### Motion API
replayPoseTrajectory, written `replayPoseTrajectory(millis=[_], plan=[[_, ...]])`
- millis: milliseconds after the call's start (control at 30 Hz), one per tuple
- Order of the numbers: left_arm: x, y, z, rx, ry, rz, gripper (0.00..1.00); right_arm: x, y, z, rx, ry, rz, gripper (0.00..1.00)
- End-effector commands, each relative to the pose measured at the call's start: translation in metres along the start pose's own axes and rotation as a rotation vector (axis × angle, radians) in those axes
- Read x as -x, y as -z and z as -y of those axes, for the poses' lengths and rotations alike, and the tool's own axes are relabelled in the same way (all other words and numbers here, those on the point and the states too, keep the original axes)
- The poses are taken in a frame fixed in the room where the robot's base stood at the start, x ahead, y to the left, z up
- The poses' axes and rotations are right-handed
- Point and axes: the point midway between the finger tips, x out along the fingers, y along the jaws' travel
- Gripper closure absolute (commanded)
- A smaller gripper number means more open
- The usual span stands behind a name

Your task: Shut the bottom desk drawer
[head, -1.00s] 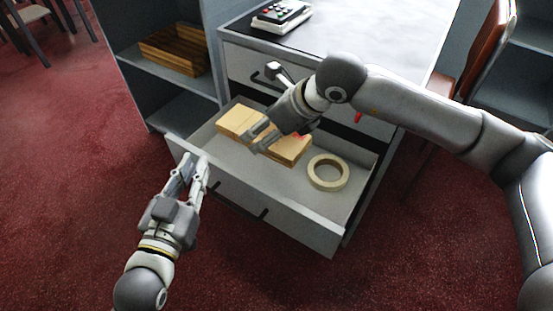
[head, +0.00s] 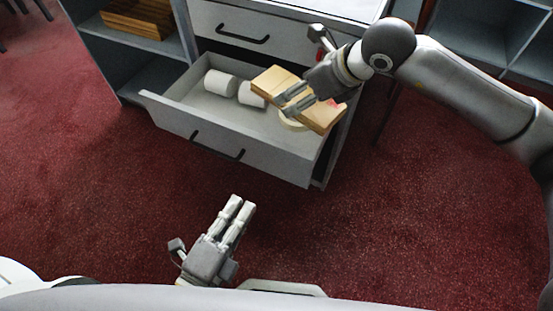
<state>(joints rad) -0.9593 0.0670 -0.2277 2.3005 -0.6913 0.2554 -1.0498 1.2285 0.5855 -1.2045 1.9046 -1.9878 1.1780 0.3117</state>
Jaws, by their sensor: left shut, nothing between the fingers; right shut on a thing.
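The bottom drawer (head: 175,122) stands pulled out of the white desk, with a dark handle on its front. Inside lie two white rolls (head: 220,82) and a cream tape ring (head: 291,125), which is mostly hidden. My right gripper (head: 284,103) is shut on a long light-wood block (head: 272,80), which is tilted over the drawer's right part and covers much of the ring. I cannot tell how high the block is above the drawer floor. My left gripper (head: 240,204) is shut and empty, in front of the drawer and apart from it.
An upper drawer (head: 290,40) is shut above the open one. A grey shelf unit (head: 150,82) with a wooden tray (head: 138,17) adjoins the desk on the left. Red carpet (head: 330,240) lies clear in front of the drawer.

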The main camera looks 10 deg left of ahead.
Motion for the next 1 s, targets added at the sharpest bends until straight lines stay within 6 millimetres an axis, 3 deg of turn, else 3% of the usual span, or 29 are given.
replayPoseTrajectory(millis=[1000], plan=[[-0.127, 0.000, 0.000, 0.003, 0.002, 0.000, 1.00, -0.009, 0.007, 0.000, 0.000, 0.000, 0.001, 0.49]])
